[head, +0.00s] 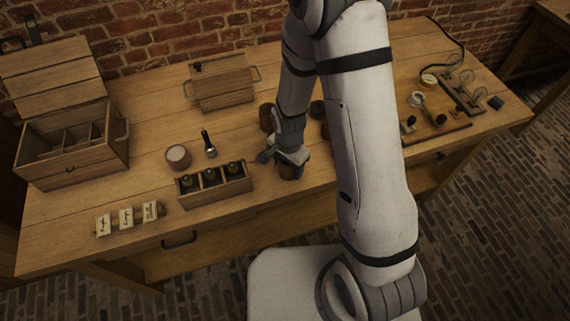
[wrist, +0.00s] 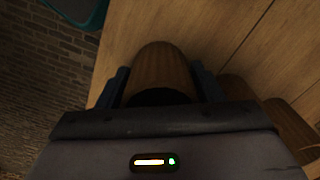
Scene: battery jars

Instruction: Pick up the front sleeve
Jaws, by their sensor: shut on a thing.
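The front sleeve is a brown wooden cylinder (head: 290,171) near the front edge of the table, just right of the three-slot rack. My gripper (head: 288,157) is shut on it from above. In the wrist view the sleeve (wrist: 162,70) sits between the two fingers of my gripper (wrist: 160,88), one on each side.
A rack with dark bottles (head: 226,189) stands to the left. A white-topped jar (head: 178,156) and a lidded wooden box (head: 222,85) are farther back. Labelled cards (head: 126,217) lie at the front left. Brown wooden pieces (wrist: 238,88) stand close right of the gripper in the wrist view.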

